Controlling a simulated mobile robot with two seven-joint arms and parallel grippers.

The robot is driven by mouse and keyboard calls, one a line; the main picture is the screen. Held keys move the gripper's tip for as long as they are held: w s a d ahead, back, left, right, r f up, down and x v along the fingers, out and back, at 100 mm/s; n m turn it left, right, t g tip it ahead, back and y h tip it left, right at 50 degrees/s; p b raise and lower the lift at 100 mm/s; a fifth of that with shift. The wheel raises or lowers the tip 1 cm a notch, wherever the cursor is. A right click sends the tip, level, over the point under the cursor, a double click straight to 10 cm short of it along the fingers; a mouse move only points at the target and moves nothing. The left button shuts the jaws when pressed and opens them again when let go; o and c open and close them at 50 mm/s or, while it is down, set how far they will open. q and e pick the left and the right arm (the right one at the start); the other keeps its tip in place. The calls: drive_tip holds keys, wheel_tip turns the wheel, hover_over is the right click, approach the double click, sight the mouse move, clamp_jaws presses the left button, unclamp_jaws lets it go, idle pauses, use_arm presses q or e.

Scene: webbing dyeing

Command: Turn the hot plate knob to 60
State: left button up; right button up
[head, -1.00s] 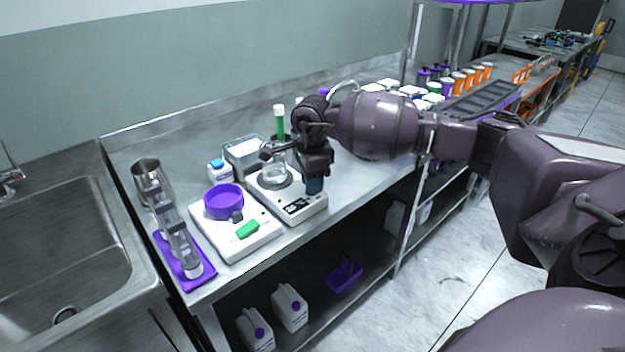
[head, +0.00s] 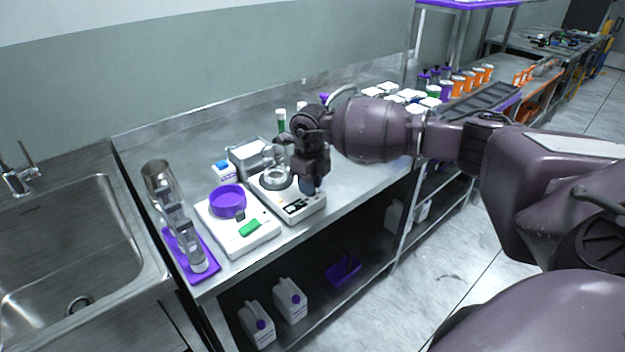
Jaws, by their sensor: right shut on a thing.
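The hot plate (head: 272,189) is a white box on the steel bench with a small dark display (head: 297,206) on its front; I cannot read the number. A clear glass beaker (head: 276,162) stands on its round top. My right gripper (head: 311,186) points down at the hot plate's front right corner. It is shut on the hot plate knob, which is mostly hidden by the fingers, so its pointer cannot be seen. My left gripper is not in view.
A white device with a purple bowl (head: 228,200) and a green patch stands left of the hot plate.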

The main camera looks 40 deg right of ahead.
drive_tip(key=m, duration=0.1)
drive_tip(key=m+p, duration=0.1)
drive_tip(key=m, duration=0.1)
drive_tip(key=shift+r, duration=0.25)
drive_tip(key=shift+m+p, duration=0.65)
drive_tip(key=shift+m, duration=0.25)
drive_tip(key=shift+m+p, duration=0.3)
drive_tip(key=shift+m, duration=0.1)
drive_tip(key=m+p, duration=0.2)
drive_tip(key=m, duration=0.2)
drive_tip(key=shift+f+m+p, duration=0.1)
drive_tip(key=shift+m+p, duration=0.5)
drive_tip(key=shift+m, duration=0.2)
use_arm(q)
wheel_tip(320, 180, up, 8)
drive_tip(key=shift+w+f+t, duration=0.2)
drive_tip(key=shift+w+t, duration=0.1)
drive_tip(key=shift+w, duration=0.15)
use_arm(e)
drive_tip(key=shift+m, duration=0.3)
drive_tip(key=shift+f, duration=0.1)
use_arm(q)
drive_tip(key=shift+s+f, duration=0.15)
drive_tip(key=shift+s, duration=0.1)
